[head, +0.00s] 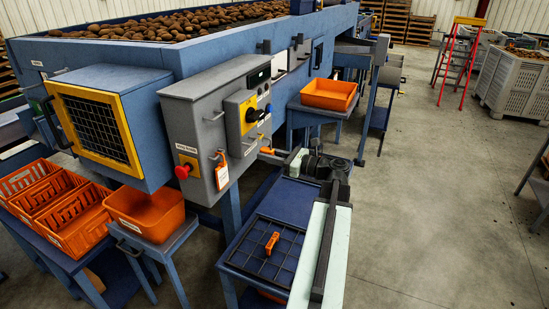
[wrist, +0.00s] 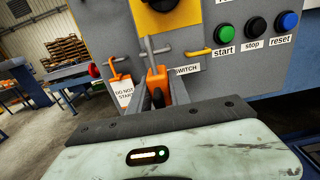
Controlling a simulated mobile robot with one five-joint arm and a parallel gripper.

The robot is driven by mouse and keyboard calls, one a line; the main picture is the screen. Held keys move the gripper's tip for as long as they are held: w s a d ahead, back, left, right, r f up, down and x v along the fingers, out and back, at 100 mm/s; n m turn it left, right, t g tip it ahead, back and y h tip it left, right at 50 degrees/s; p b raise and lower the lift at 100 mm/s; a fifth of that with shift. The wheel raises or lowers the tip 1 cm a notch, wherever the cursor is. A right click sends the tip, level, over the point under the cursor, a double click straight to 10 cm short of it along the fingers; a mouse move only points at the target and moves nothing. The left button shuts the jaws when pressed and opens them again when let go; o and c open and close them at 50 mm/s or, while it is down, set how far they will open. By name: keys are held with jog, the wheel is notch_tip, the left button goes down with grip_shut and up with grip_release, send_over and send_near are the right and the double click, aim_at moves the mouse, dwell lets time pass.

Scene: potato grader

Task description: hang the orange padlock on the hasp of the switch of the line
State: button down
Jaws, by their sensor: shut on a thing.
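The orange padlock (wrist: 157,82) stands upright between the fingers of my gripper (wrist: 156,98) in the wrist view. My gripper is shut on it. In the head view my gripper (head: 271,153) is just right of the grey control box, with a bit of orange at its tip. The switch (head: 250,112) is a black knob on a yellow plate; the plate's lower edge (wrist: 168,24) shows at the top of the wrist view. Grey bars (wrist: 150,48) below the plate, seemingly the hasp, appear right behind the padlock's top. I cannot tell whether the shackle is around them.
A "DO NOT START" tag (wrist: 124,92) hangs from an orange hook left of the padlock. Start, stop and reset buttons (wrist: 255,26) are at the right. A blue table with a black-framed tray (head: 249,259) holds another orange item (head: 272,242). Open floor lies to the right.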

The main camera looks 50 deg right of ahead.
jog(key=shift+w+a+f+b, duration=0.2)
jog(key=shift+w+f+b, duration=0.05)
jog(key=shift+w, duration=0.5)
jog(key=shift+w+a+f+b, duration=0.15)
jog(key=shift+w+f+b, duration=0.1)
jog(key=shift+w, duration=0.55)
jog(key=shift+w+a+f+b, duration=0.2)
jog(key=shift+w+f+b, duration=0.05)
jog(key=shift+w, duration=0.5)
jog(key=c, duration=1.1)
grip_release()
jog(key=shift+s, duration=0.15)
jog(key=v, duration=0.7)
jog(key=shift+s+d, duration=0.1)
jog(key=shift+s, duration=0.25)
